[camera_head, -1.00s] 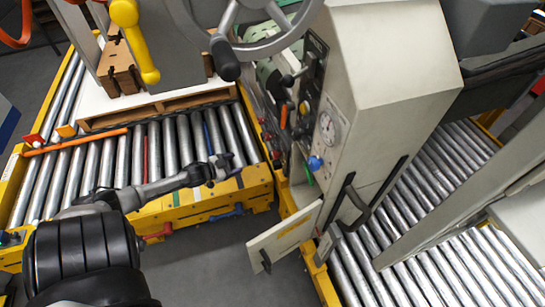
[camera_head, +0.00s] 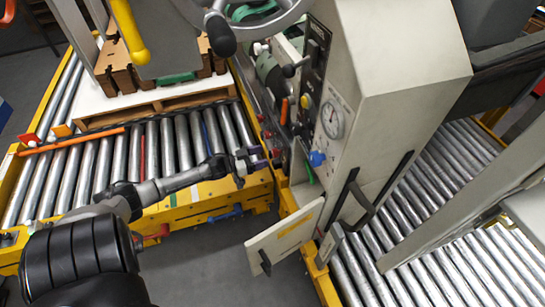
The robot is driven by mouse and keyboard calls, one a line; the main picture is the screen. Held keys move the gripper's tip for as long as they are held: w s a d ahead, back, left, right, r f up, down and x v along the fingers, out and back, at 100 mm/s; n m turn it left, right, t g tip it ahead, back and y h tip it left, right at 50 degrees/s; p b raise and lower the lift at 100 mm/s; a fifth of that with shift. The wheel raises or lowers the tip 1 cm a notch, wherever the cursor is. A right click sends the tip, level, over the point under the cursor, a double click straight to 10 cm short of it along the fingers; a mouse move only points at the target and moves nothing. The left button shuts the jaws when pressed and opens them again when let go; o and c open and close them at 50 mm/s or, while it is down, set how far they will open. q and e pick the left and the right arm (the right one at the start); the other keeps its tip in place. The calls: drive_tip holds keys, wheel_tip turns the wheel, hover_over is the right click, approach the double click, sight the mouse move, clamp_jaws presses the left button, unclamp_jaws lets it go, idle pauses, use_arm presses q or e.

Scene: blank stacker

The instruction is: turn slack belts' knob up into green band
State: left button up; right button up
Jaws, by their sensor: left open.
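A pale machine cabinet (camera_head: 400,60) stands at centre right. Its left-facing panel carries a round white dial gauge (camera_head: 333,118), with a blue knob (camera_head: 317,158) below it and a yellow knob (camera_head: 306,102) up and left of it. The gauge's needle and any green band are too small to read. I cannot tell which knob belongs to the slack belts. My left gripper (camera_head: 256,161) is open and empty, left of the panel and apart from the blue knob, over the end of the roller conveyor. My right gripper is out of view.
An open cabinet door (camera_head: 284,238) juts out below the panel. An orange handle (camera_head: 284,112) and a green lever (camera_head: 309,173) are close to the knobs. A handwheel (camera_head: 262,18) hangs above. The roller conveyor (camera_head: 165,150) holds a pallet with stacked brown pieces.

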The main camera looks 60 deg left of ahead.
sight(273, 153)
use_arm(q)
drive_tip(key=b+x, duration=0.1)
drive_tip(key=x, duration=0.2)
drive_tip(key=shift+w+f, duration=0.1)
drive_tip(key=shift+w, duration=0.15)
drive_tip(key=shift+w+d+b, duration=0.2)
drive_tip(key=shift+w+b, duration=0.15)
drive_tip(key=shift+w, duration=0.35)
drive_tip(key=shift+c, duration=0.2)
drive_tip(key=c, duration=0.7)
drive_tip(key=shift+c, duration=0.9)
